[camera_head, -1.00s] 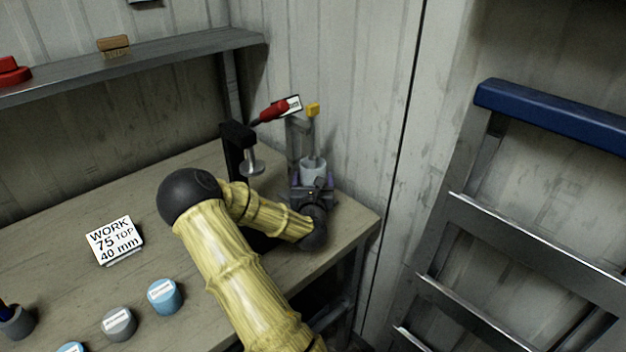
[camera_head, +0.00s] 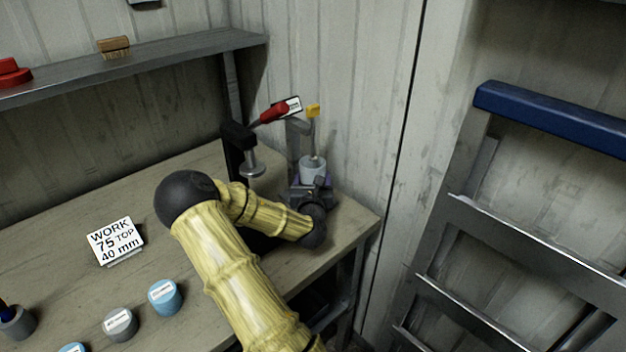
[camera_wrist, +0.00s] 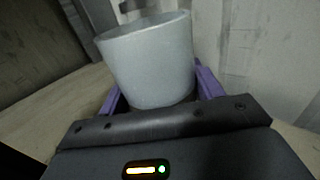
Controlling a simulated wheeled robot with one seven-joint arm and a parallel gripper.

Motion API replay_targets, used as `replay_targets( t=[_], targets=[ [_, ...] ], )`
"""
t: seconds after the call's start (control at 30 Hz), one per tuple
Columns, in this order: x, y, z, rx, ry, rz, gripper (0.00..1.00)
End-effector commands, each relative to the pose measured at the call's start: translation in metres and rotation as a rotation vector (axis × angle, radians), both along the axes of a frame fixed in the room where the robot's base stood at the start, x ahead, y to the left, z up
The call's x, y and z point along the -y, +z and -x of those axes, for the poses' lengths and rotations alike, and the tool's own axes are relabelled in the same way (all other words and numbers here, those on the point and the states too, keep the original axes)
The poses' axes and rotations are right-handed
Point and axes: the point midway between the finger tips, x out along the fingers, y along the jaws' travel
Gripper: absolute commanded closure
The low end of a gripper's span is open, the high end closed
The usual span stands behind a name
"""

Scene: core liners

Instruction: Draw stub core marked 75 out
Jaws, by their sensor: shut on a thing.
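My gripper (camera_head: 314,190) is at the back right of the bench, at the end of my yellow arm. Its purple fingers (camera_wrist: 205,82) are shut on a pale grey cylinder (camera_wrist: 150,60), one on each side, in the wrist view. The cylinder also shows in the head view (camera_head: 312,168), upright beneath a post with a yellow top (camera_head: 312,110). I see no label on it, and its underside is hidden by my gripper. A white sign (camera_head: 115,241) on the bench reads "WORK 75 TOP 40 mm".
A black press-like stand with a red handle (camera_head: 273,111) is left of my gripper. Blue (camera_head: 164,297) and grey (camera_head: 120,324) labelled cylinders stand at the front. A shelf (camera_head: 150,62) runs along the back. A blue-topped metal rack (camera_head: 550,115) is at the right.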

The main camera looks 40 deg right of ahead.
Motion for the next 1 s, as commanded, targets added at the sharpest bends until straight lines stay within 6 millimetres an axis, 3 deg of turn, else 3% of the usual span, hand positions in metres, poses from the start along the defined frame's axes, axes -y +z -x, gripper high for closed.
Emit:
replay_targets(
  t=[0.43, 1.0],
  targets=[
    [0.001, 0.002, 0.002, 0.002, -0.001, 0.001, 0.55],
    [0.003, 0.001, 0.024, 0.002, -0.002, 0.001, 0.55]
  ],
)
